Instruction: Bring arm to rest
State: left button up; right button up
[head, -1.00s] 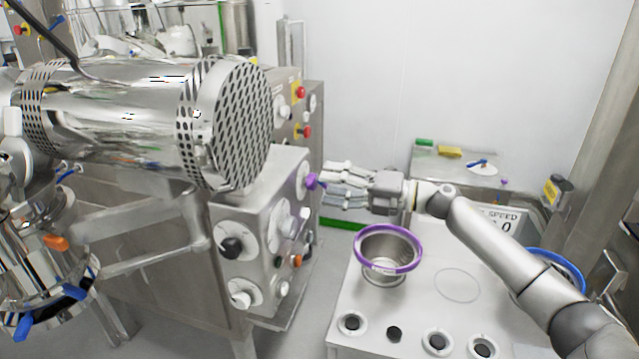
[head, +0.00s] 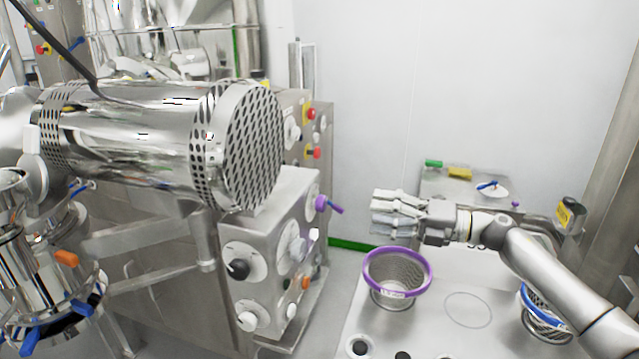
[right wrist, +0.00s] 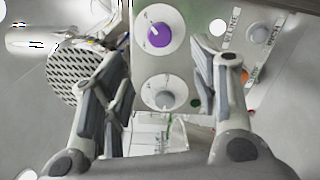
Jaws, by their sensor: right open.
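My right gripper (head: 383,215) is open and empty. In the head view it points left, in the air above and behind the purple-rimmed metal bowl (head: 397,295). A clear gap separates it from the purple knob (head: 327,204) on the machine's control box (head: 262,270). In the right wrist view the two fingers of the right gripper (right wrist: 163,82) are spread wide, with nothing between them. The purple knob (right wrist: 160,35) shows beyond and between the fingers, above a grey knob (right wrist: 165,99). My left gripper is not in view.
A large steel motor housing with a perforated end (head: 252,148) fills the left. The white worktop (head: 440,325) carries the bowl, black knobs and, at right under my arm, a blue-rimmed basket (head: 545,312). A steel post (head: 608,170) stands at far right. The white wall behind is bare.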

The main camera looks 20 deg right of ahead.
jog(key=w+a+f+m+t+h, duration=0.1)
jog(key=a+f+m+t+h, duration=0.45)
jog(key=m, duration=0.55)
jog(key=s+f+m+t+h, duration=0.1)
jog(key=s+f+m+h, duration=0.6)
jog(key=f+m, duration=0.45)
jog(key=s+a+f+m+g+h, duration=0.15)
jog(key=s+f+m+g, duration=0.45)
jog(key=s, duration=0.9)
jog(key=s+a+f+m+g+h, duration=0.1)
jog(key=s+a+f+m+g, duration=0.1)
jog(key=s+f+g, duration=1)
jog(key=s+f+t+b, duration=0.2)
jog(key=f, duration=1.1)
jog(key=s+f+t+b, duration=0.1)
jog(key=s+f+t, duration=0.1)
jog(key=f, duration=1.1)
jog(key=s+d+f+g+b, duration=0.1)
jog(key=s+d+f+b, duration=0.1)
jog(key=s+f, duration=1.5)
notch_tip(320, 180, down, 2)
jog(key=shift+d+f+b, duration=0.1)
jog(key=shift+d+b, duration=0.25)
jog(key=shift+b, duration=0.15)
